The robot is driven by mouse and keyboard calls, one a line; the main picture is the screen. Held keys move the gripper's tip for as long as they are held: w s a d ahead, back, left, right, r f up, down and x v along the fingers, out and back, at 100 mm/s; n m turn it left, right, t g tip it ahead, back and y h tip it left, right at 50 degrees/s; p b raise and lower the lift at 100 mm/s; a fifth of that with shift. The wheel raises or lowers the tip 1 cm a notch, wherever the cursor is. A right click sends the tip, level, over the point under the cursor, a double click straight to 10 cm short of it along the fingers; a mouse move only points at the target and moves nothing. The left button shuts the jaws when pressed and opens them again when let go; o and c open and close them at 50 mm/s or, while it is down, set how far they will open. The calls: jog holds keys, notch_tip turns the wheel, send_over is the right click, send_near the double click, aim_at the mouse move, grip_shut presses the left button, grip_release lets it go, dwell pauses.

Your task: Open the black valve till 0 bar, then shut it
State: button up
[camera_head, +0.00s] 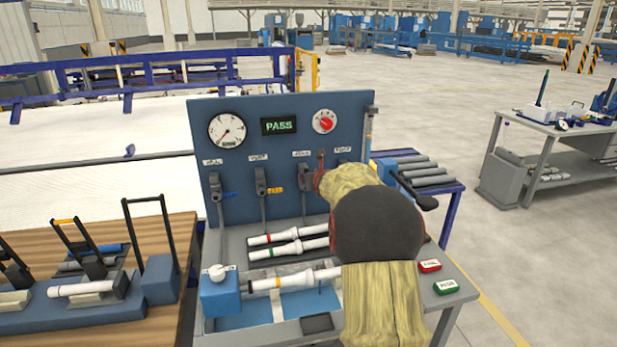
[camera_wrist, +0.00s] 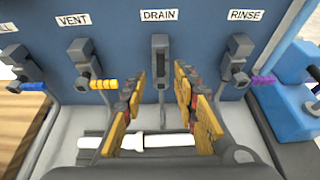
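The valve under the DRAIN label (camera_wrist: 160,60) is grey and dark, on the blue panel in the wrist view. No coloured grip shows on it; which way its handle points is unclear. My gripper (camera_wrist: 160,78) has yellow and red fingers, spread apart on either side of this valve; contact cannot be told. In the head view my arm hides most of the gripper, with a red finger part showing by the panel. The round pressure gauge (camera_head: 227,130) is at the panel's upper left; its needle points lower left, its numbers too small to read.
Neighbouring valves are VENT with a yellow grip (camera_wrist: 103,84) and RINSE with a purple grip (camera_wrist: 264,80). A PASS display (camera_head: 279,126) and a red knob (camera_head: 324,121) sit above. White pipes (camera_head: 288,235) lie on the bench below. Red (camera_head: 430,266) and green (camera_head: 446,287) buttons are at right.

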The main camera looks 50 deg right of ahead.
jog(key=shift+v, duration=1.35)
jog(key=s+f+m+g, duration=0.5)
jog(key=s+f+m, duration=0.35)
jog(key=m, duration=0.55)
jog(key=s+a+m+g, duration=0.2)
jog(key=s+a+m, duration=0.3)
jog(key=s+m, duration=0.15)
jog(key=s+a+r+m+y+p, duration=0.1)
jog(key=s+a, duration=0.4)
jog(key=a, duration=1.1)
jog(key=s+a+r+m+t+y+p, duration=0.1)
jog(key=s+a+r+m+y, duration=0.3)
jog(key=a, duration=1.1)
jog(key=s+a+r+m+y+p, duration=0.1)
jog(key=s+a, duration=0.7)
jog(key=a, duration=0.8)
jog(key=r+m+y, duration=0.1)
jog(key=r+m, duration=0.1)
jog(key=m, duration=0.1)
jog(key=shift+a+y, duration=0.3)
